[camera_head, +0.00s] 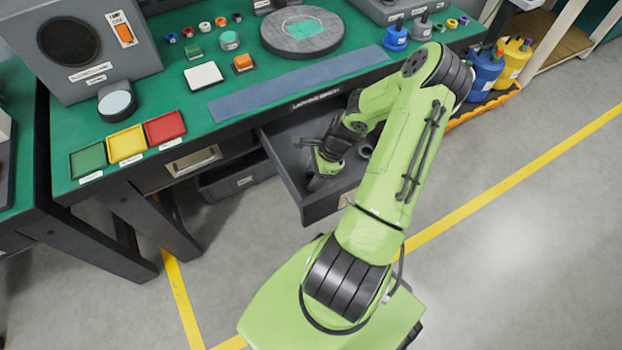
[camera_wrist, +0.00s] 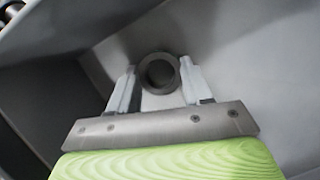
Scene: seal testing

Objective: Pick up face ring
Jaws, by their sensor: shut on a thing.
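The face ring (camera_wrist: 142,74) is a dark grey ring with a round hole, seen in the wrist view between the two pale fingers. My gripper (camera_wrist: 159,78) is shut on it, one finger on each side. In the head view my gripper (camera_head: 316,180) reaches down into the open grey drawer (camera_head: 335,205) under the bench, and the held ring cannot be made out there. Another grey ring-like part (camera_head: 365,150) shows in the drawer to the right of my gripper, partly behind my arm.
Drawer walls surround my gripper closely. The green bench top (camera_head: 165,97) above carries a round grey plate (camera_head: 303,32), a blue-grey strip (camera_head: 297,84), coloured trays (camera_head: 126,144) and several small parts. Blue and yellow containers (camera_head: 485,70) stand at the right. The floor in front is clear.

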